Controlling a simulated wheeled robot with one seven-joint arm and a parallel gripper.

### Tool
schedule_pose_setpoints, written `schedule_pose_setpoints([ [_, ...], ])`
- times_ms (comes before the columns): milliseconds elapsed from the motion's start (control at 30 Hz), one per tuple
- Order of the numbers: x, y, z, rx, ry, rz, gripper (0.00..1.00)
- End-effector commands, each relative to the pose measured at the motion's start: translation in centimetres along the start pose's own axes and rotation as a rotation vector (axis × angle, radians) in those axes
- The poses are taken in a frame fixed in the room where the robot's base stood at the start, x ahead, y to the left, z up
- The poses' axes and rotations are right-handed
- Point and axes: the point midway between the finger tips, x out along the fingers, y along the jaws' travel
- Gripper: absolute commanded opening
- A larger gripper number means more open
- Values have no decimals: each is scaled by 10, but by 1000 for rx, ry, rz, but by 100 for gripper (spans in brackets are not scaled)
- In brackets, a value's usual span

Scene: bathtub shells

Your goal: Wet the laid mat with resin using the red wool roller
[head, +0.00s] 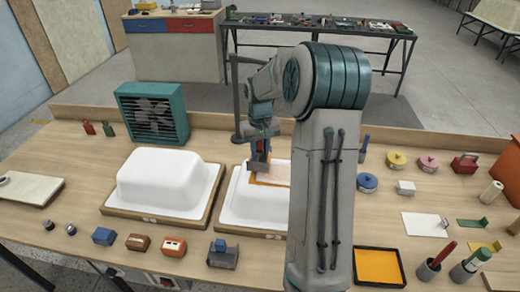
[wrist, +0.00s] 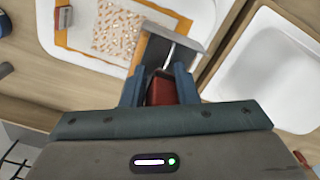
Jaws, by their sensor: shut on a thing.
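My gripper (head: 262,150) is over the middle shell, its fingers shut on a red handle (wrist: 160,90). I take this to be the red wool roller; a wire and a grey bar show beyond the handle, but no wool face is clear. The laid mat (wrist: 118,28) is pale with orange patches, on the white middle shell (wrist: 200,12) inside an orange border. In the head view my arm hides much of this shell (head: 235,205). The roller's head is at or just above the mat; contact cannot be told. An orange-filled tray (head: 378,266) stands at the front right.
Another white shell (head: 165,180) on a wooden base is to the left. A teal fan box (head: 152,112) stands behind it. Several small blocks lie along the front. Cups with tools (head: 430,268), lidded pots and a white sheet (head: 424,224) fill the right side.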

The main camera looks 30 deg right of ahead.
Motion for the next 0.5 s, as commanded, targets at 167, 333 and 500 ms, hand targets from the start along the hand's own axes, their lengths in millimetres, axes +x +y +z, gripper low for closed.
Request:
schedule_pose_setpoints([
  [167, 1, 0, 0, 0, 1, 0, 9],
  [333, 4, 0, 0, 0, 1, 0, 9],
  [500, 8, 0, 0, 0, 1, 0, 9],
])
